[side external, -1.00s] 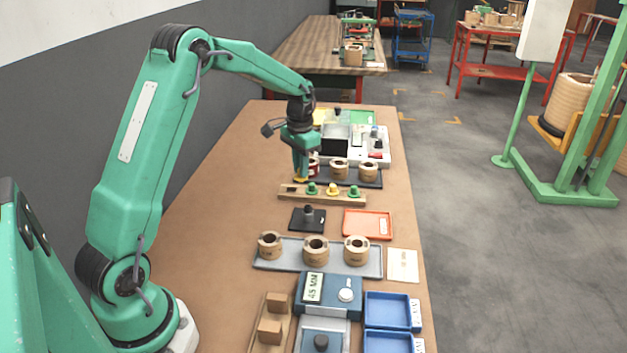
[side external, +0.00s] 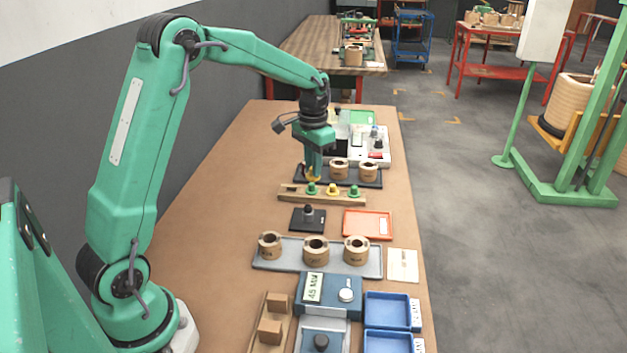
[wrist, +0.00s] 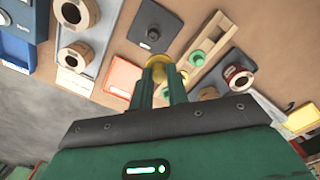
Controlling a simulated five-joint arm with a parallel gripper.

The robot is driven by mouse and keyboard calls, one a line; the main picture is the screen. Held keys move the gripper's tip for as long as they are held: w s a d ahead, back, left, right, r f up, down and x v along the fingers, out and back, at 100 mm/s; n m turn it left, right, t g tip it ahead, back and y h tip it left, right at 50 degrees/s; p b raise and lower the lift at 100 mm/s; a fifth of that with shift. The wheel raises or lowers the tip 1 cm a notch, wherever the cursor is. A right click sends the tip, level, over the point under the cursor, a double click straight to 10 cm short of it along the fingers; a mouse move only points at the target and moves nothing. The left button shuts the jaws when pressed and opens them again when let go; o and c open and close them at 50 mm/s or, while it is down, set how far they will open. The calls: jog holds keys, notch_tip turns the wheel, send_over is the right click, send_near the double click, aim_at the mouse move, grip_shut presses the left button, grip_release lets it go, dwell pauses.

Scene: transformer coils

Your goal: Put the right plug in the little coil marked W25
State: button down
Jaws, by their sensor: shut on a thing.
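My gripper (side external: 313,172) is shut on a yellow plug (wrist: 158,61), held above the table beside the left end of the wooden plug rack (side external: 300,194). The rack carries a green plug (side external: 311,188), a yellow plug (side external: 333,189) and another green plug (side external: 354,191). Just behind the rack, a dark tray (side external: 372,184) holds small coils, one in the middle (side external: 338,168) and one at the right (side external: 368,171). My gripper hides the tray's left part in the side view. A coil with a red winding (wrist: 238,77) shows in the wrist view. I cannot read any W25 mark.
In front of the rack are a black plate with a knob (side external: 307,212) and an orange tray (side external: 368,223). A grey tray (side external: 285,262) bears three larger coils. A blue meter (side external: 330,293) and blue bins (side external: 386,309) stand nearer. Bare table lies left of the rack.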

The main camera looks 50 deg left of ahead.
jog(key=s+d+f+m, duration=0.1)
jog(key=d+m, duration=0.5)
jog(key=d, duration=1.2)
jog(key=shift+s+d+f, duration=0.15)
jog(key=shift+s+d, duration=0.05)
jog(key=shift+s, duration=0.15)
jog(key=shift+f, duration=0.2)
jog(key=shift+f, duration=2)
jog(key=shift+f, duration=0.9)
jog(key=c, duration=0.9)
grip_release()
